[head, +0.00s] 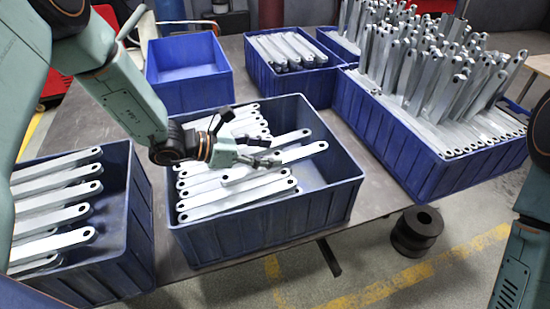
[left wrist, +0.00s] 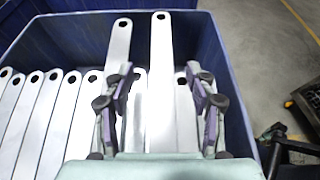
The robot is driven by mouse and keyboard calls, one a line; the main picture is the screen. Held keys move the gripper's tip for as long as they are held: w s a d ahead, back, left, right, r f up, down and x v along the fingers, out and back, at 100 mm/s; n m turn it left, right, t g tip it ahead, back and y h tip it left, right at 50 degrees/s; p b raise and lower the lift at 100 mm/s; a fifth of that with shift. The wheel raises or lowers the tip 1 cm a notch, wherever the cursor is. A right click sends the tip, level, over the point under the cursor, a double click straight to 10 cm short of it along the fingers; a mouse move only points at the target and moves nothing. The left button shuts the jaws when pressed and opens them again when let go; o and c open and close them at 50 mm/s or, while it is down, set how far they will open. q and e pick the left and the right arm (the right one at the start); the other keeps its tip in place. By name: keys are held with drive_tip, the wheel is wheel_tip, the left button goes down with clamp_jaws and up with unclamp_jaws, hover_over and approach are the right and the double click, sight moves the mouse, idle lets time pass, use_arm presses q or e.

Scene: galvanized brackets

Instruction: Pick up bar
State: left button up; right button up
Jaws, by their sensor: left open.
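Flat galvanized bars with a hole at the end lie in the middle blue bin (head: 270,238). One bar (head: 305,153) lies across the others, pointing right. My left gripper (head: 262,150) is over this bin, close above the bars, with its fingers apart and nothing held. In the left wrist view, the two fingers (left wrist: 160,105) are spread over the bars. One long bar (left wrist: 161,45) extends ahead between them, and another bar (left wrist: 118,45) is beside it to the left. Whether the fingers touch any bar cannot be told. My right gripper is out of view.
A left blue bin (head: 125,225) holds stacked bars. An empty-looking blue bin (head: 188,90) is behind. A small bin (head: 300,85) holds bars, and a large right bin (head: 425,165) holds many upright bars. A dark spool (head: 416,230) is beyond the table edge.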

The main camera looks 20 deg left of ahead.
sight(300, 152)
use_arm(q)
drive_tip(key=shift+w+d+f, duration=0.1)
drive_tip(key=shift+d+f, duration=0.1)
drive_tip(key=shift+d, duration=0.15)
drive_tip(key=shift+d+r, duration=0.1)
drive_tip(key=shift+d, duration=0.85)
drive_tip(key=shift+w+d, duration=0.15)
drive_tip(key=shift+d, duration=0.2)
drive_tip(key=w, duration=0.1)
drive_tip(key=w+d+f, duration=0.1)
drive_tip(key=w+d, duration=0.1)
drive_tip(key=shift+f, duration=0.4)
drive_tip(key=shift+w+d+f, duration=0.1)
drive_tip(key=shift+w+d, duration=0.1)
drive_tip(key=shift+w, duration=0.05)
drive_tip(key=shift+s+d+r, duration=0.15)
drive_tip(key=shift+d+r, duration=0.05)
drive_tip(key=shift+d, duration=0.1)
drive_tip(key=shift+s, duration=0.1)
drive_tip(key=shift+a, duration=0.1)
drive_tip(key=shift+c, duration=0.5)
drive_tip(key=shift+w+a+f, duration=0.1)
drive_tip(key=shift+w+f, duration=0.05)
drive_tip(key=shift+w, duration=0.15)
drive_tip(key=c, duration=0.3)
drive_tip(key=shift+s, duration=0.2)
drive_tip(key=c, duration=0.6)
drive_tip(key=shift+w, duration=0.2)
clamp_jaws()
